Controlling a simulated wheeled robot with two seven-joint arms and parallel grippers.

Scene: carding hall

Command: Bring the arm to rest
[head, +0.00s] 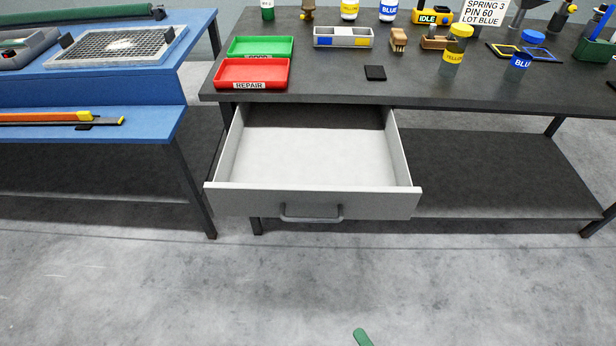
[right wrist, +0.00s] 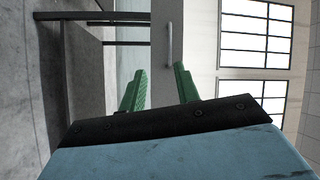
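My right gripper shows in the head view only as a green fingertip (head: 362,337) at the bottom edge, over the floor and in front of the open drawer. In the right wrist view my right gripper (right wrist: 158,85) has its two green fingers apart with nothing between them. The drawer's handle (right wrist: 169,45) shows beyond the fingers there, apart from them. My left gripper is in neither view.
An open, empty drawer (head: 316,205) juts out from the dark bench (head: 330,96). A red tray (head: 252,88), a green tray, bottles and small parts stand on the bench. A blue table (head: 150,95) stands at left. The floor (head: 200,290) in front is clear.

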